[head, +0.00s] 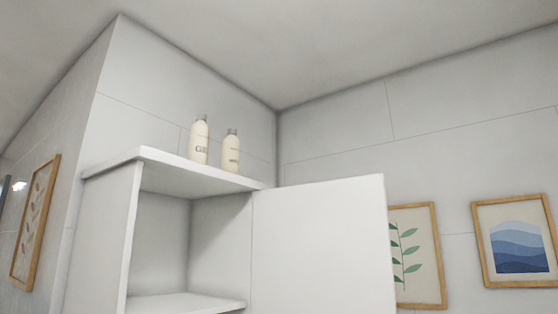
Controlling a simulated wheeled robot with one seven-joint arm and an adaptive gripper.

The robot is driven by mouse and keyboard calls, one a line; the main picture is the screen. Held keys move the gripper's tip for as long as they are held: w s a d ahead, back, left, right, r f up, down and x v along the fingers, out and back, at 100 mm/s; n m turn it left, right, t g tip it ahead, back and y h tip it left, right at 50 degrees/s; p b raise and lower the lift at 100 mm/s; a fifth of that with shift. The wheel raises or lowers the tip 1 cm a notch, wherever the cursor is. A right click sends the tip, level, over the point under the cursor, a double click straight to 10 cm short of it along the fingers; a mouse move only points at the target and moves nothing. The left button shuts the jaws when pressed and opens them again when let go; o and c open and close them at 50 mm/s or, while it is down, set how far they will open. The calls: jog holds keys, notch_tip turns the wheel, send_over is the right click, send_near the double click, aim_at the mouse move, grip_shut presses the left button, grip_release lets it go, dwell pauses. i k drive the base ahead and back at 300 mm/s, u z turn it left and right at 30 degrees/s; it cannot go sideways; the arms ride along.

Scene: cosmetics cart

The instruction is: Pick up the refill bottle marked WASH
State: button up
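Two cream bottles with grey caps stand upright on top of a white cabinet (152,153) in the head view. The left bottle (199,140) looks slightly taller and has larger dark lettering. The right bottle (231,153) has smaller, fainter lettering. The lettering on both is too small to read, so I cannot tell which one, if either, is marked WASH. The bases of both bottles are partly hidden by the front edge of the cabinet top. My gripper is not in view.
The cabinet door (322,245) stands open to the right; the visible shelf (185,303) inside looks empty. Framed pictures hang on the walls: a leaf print (419,255), a blue wave print (521,240) and another (36,222) at left. There is open space above the bottles.

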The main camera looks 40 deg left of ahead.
aim_at(231, 150)
jog(key=z, duration=0.05)
jog(key=k, duration=0.95)
jog(key=u, duration=1.15)
jog(key=i, duration=1)
